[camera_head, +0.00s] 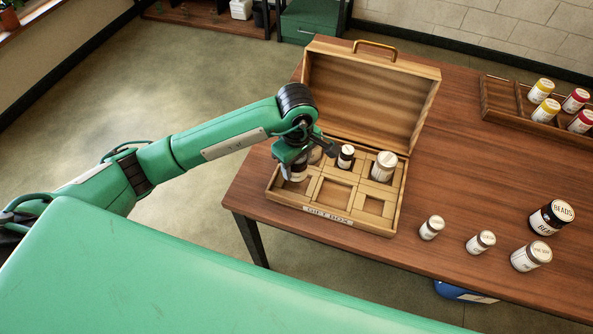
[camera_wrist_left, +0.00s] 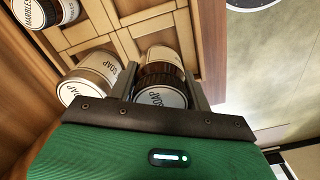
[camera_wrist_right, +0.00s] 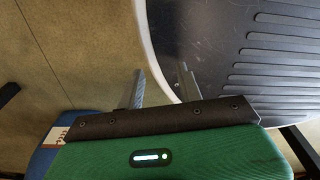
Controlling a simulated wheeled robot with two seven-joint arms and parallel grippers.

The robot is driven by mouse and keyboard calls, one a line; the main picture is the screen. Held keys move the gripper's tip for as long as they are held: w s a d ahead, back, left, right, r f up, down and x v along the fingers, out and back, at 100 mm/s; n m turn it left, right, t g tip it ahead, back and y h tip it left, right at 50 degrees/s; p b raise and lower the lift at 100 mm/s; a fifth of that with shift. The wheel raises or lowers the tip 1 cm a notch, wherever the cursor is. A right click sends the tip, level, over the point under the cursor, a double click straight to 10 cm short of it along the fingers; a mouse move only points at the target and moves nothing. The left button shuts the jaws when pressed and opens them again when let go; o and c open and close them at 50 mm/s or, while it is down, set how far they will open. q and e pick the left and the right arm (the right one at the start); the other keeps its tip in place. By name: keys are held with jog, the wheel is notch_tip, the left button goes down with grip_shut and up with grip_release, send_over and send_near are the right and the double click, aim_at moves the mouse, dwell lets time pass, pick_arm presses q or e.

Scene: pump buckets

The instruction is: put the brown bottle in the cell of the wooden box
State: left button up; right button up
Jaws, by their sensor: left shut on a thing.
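The brown bottle (camera_wrist_left: 162,72), with a white soap label, is between the fingers of my left gripper (camera_wrist_left: 163,84), which is shut on it. In the head view my left gripper (camera_head: 292,160) is over the left end of the open wooden box (camera_head: 349,226), and the bottle (camera_head: 298,174) shows just below it, partly hidden. I cannot tell whether its base is inside a cell or above it. A clear soap bottle (camera_wrist_left: 92,76) stands close beside it. My right gripper (camera_wrist_right: 158,84) is open and empty, away from the table.
A dark marbles bottle (camera_head: 345,157) and a larger white-labelled jar (camera_head: 384,166) stand in the box's back cells. Front cells are empty. The raised lid (camera_head: 372,95) is behind. Several bottles, including a bead jar (camera_head: 551,217), stand on the right, with a tray (camera_head: 500,112) behind.

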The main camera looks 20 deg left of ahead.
aim_at(297, 174)
pick_arm(q)
jog(key=shift+f, duration=0.3)
notch_tip(297, 174, down, 4)
jog(key=shift+r+p, duration=0.1)
jog(key=shift+p, duration=0.25)
jog(key=shift+f, duration=0.2)
pick_arm(e)
jog(key=shift+s+d+r, duration=0.1)
jog(key=shift+d+r, duration=0.25)
jog(key=shift+d, duration=0.25)
pick_arm(q)
jog(key=shift+f, duration=0.1)
jog(key=o, duration=1.1)
pick_arm(e)
jog(key=shift+w+f, duration=0.1)
jog(key=shift+w, duration=0.1)
jog(key=shift+a, duration=0.1)
